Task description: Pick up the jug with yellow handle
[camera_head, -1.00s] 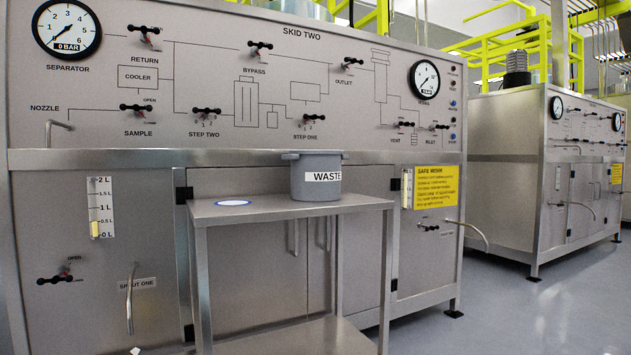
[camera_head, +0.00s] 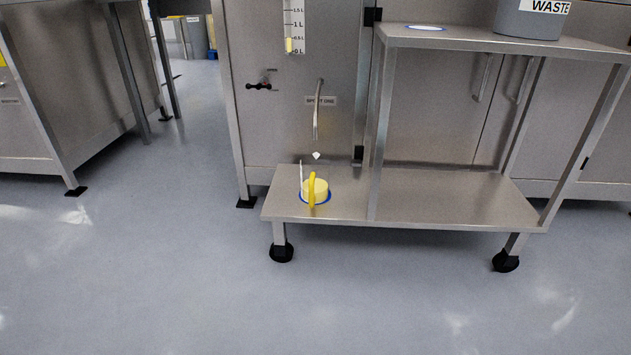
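The jug with the yellow handle (camera_head: 312,189) stands on the low shelf of a metal cart, near its left end. Its handle faces me, and pale yellow shows at the jug's body or contents. A blue ring (camera_head: 328,198) lies around its base. The bent spout (camera_head: 318,112) on the panel hangs above and behind the jug. Neither of my grippers is in view.
The cart's low shelf (camera_head: 440,200) is bare to the right of the jug. A cart post (camera_head: 379,130) rises just right of the jug. The grey waste bin (camera_head: 528,22) stands on the upper shelf. Grey floor (camera_head: 290,310) in front is clear.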

